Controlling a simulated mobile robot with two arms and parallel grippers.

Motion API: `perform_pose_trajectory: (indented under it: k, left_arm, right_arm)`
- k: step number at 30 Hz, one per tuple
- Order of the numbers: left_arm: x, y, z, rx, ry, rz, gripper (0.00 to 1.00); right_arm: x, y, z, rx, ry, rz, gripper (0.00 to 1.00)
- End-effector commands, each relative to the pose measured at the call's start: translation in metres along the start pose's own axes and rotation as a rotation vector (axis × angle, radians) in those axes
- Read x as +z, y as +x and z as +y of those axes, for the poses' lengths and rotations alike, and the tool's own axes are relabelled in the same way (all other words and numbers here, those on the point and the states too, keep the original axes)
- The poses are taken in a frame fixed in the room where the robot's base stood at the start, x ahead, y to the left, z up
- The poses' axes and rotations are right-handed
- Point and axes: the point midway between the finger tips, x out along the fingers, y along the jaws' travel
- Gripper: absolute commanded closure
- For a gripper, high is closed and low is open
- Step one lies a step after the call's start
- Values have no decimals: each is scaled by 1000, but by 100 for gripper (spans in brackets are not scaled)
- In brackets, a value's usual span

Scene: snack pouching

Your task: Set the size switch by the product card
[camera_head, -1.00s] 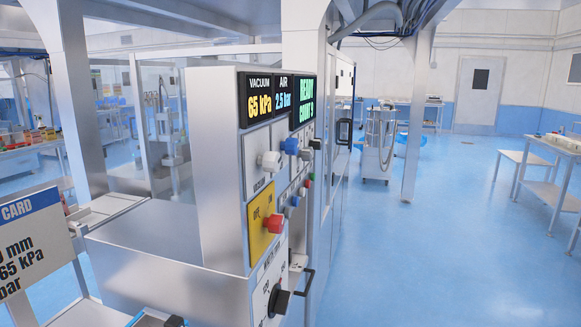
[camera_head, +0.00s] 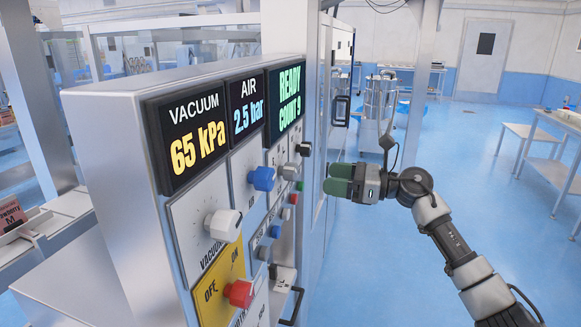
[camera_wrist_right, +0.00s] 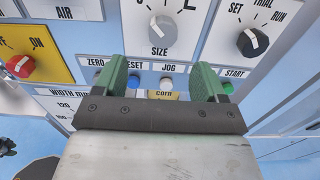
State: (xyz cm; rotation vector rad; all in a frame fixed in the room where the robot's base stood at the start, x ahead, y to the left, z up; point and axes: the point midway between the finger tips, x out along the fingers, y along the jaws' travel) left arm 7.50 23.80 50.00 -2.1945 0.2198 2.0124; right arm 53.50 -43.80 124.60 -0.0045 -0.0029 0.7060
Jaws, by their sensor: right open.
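The size switch (camera_wrist_right: 162,30) is a grey knob with a white pointer line above the word SIZE in the right wrist view. A grey knob (camera_head: 290,172) on the panel in the head view seems to be the same switch. My right gripper (camera_head: 338,179) is open and empty, its green fingers beside the panel's right side. In the wrist view its fingers (camera_wrist_right: 161,80) are below the size switch, apart from it. The product card is out of view now.
A dark mode knob (camera_wrist_right: 252,42) is right of the size switch. A red knob (camera_head: 240,292) on yellow, a vacuum knob (camera_head: 223,225) and a blue knob (camera_head: 262,178) are nearby.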

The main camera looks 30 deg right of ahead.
Motion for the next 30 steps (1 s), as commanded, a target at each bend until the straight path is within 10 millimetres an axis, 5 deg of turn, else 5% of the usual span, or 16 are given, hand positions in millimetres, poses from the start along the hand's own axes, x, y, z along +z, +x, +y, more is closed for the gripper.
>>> perform_pose_trajectory:
  k: [16,30]
  left_arm:
    - [-10,-49,-2,-2,0,11,57]
    - [-11,-53,2,3,1,12,57]
  right_arm:
    - [4,90,0,2,1,-2,29]
    - [0,105,0,1,1,0,29]
